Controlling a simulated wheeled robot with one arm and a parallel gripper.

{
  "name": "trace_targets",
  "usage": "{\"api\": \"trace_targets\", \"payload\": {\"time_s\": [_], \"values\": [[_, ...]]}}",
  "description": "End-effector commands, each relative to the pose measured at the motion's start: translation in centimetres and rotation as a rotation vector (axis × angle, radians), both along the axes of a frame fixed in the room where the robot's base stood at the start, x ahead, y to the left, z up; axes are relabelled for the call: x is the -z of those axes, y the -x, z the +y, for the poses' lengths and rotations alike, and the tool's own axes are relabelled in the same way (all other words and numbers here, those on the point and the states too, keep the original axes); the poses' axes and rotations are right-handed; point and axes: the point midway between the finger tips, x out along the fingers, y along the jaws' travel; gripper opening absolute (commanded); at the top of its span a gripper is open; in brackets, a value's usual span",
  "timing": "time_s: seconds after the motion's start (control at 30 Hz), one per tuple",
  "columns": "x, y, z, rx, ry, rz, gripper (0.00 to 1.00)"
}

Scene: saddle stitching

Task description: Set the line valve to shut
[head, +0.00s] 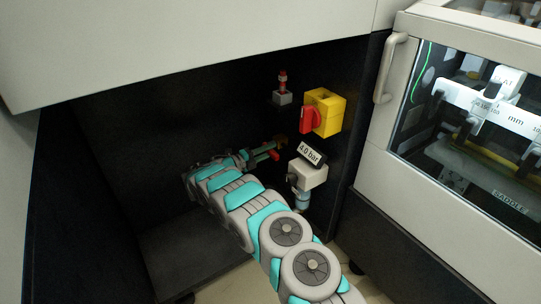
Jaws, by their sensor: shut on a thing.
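The line valve (280,141) shows as a small brass-coloured body on the dark back wall of the recess. Its red lever (274,155) shows just below and left of the body. My gripper (267,153) reaches in from the left and is shut on the red lever. The fingers and part of the arm hide some of the lever, so its exact angle is hard to tell.
A yellow box with a red rotary knob (325,110) is up and right of the valve. A pressure unit reading 4.0 bar (309,174) is close below right. A small grey block with a red top (282,97) is above. A glazed machine door with a handle (388,70) stands at right.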

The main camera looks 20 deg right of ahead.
Motion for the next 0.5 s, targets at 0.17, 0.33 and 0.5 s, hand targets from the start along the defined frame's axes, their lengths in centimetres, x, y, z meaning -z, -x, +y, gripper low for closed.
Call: {"api": "trace_targets", "payload": {"time_s": [0.17, 0.33, 0.5], "values": [[-0.09, -0.21, -0.03, 0.001, 0.016, 0.054, 0.0], [-0.12, -0.33, 0.04, 0.0, 0.023, 0.075, 0.0], [-0.14, -0.36, 0.07, -0.001, 0.025, 0.081, 0.0]]}}
